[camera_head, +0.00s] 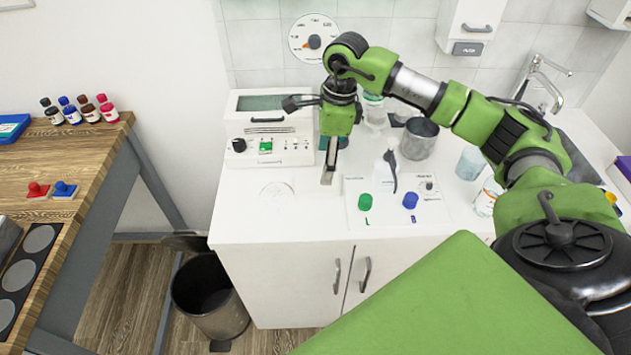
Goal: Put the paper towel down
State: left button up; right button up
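I cannot make out a paper towel for certain in the head view. My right arm comes in from the right, and its gripper (328,172) points down over the white counter (240,205), in front of the white instrument. The fingers look narrow from this angle, and I cannot tell whether they are open or shut or hold anything thin. A faint pale round disc (277,191) lies flat on the counter, left of the gripper. My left gripper is not in view.
A white instrument (268,150) stands behind the gripper. A bin (209,297) stands on the floor. A wooden bench (85,165) is at left.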

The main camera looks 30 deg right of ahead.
aim_at(316, 183)
jog(key=f, duration=0.2)
jog(key=shift+w+a+f, duration=0.15)
jog(key=shift+w+f, duration=0.15)
jog(key=shift+w+a+f+p, duration=0.1)
jog(key=shift+a+f+p, duration=0.05)
jog(key=shift+f+p, duration=0.3)
jog(key=shift+w+a+f+p, duration=0.1)
jog(key=shift+a+f+p, duration=0.05)
jog(key=shift+f+p, duration=0.25)
jog(key=f, duration=0.2)
jog(key=f+p, duration=0.1)
jog(key=shift+w+a+f, duration=0.25)
jog(key=shift+f, duration=0.2)
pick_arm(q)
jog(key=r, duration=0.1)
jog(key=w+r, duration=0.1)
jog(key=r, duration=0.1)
pick_arm(e)
jog(key=c, duration=0.9)
